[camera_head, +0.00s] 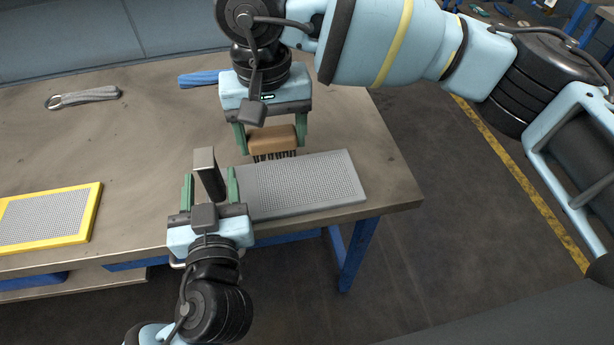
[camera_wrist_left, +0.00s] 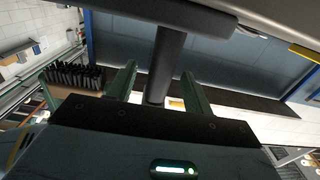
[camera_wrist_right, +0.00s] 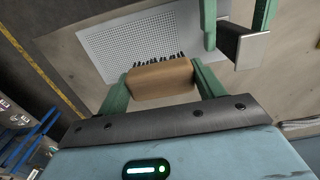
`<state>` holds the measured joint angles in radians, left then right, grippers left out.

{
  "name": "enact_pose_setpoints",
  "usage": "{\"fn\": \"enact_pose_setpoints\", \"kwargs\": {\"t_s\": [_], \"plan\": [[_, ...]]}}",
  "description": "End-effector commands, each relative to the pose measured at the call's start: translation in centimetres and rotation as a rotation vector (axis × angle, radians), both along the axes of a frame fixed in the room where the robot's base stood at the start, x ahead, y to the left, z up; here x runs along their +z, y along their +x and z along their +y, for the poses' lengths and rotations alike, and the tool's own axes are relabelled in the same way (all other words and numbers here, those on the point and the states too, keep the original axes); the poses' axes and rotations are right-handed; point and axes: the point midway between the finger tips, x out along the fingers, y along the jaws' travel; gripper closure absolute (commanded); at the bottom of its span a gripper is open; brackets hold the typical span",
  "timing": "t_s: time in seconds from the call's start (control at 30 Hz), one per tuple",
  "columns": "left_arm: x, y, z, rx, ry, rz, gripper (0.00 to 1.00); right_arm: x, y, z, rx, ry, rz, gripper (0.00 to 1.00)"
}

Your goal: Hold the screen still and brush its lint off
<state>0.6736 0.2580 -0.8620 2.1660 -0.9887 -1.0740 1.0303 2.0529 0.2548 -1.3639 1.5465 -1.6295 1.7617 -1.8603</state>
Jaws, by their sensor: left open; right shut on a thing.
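The grey perforated screen (camera_head: 310,182) lies near the table's front right corner; it also shows in the right wrist view (camera_wrist_right: 140,40). I make out no lint on it. A grey upright post (camera_head: 205,160) stands at its left end. My left gripper (camera_head: 210,178) is open, with a green finger on each side of the post; the post also shows between the fingers in the left wrist view (camera_wrist_left: 168,65). My right gripper (camera_head: 272,146) is shut on a tan brush (camera_head: 272,139), dark bristles down, at the screen's far edge. I cannot tell whether the bristles touch it.
A yellow-framed mesh panel (camera_head: 48,217) lies at the table's left. A grey strap with a ring (camera_head: 85,96) and a blue item (camera_head: 200,78) lie toward the back. The table (camera_head: 150,150) is bare between them. Its right edge is close to the screen.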

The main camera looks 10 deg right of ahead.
Motion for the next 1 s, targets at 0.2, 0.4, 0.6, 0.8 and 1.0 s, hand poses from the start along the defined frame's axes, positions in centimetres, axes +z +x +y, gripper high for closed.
{"fn": "enact_pose_setpoints", "kwargs": {"t_s": [0.2, 0.4, 0.6, 0.8, 1.0], "plan": [[-0.1, -4.2, 0.0, 0.000, -0.003, 0.005, 0.49, 0.0, 0.0, 0.0, 0.000, 0.000, 0.000, 0.57], [-0.1, -7.3, -0.1, 0.000, -0.002, 0.003, 0.49, 0.0, 0.0, 0.0, 0.000, 0.000, 0.000, 0.57], [0.0, -9.0, -0.1, 0.001, -0.002, 0.001, 0.49, 0.0, 0.0, 0.0, 0.000, 0.000, 0.000, 0.57], [0.1, -9.5, -0.1, 0.001, -0.001, 0.000, 0.49, 0.0, 0.0, 0.0, 0.000, 0.000, 0.000, 0.57], [0.1, -9.5, -0.1, 0.001, -0.001, -0.001, 0.49, 0.0, 0.0, 0.0, 0.000, 0.000, 0.000, 0.57]]}}
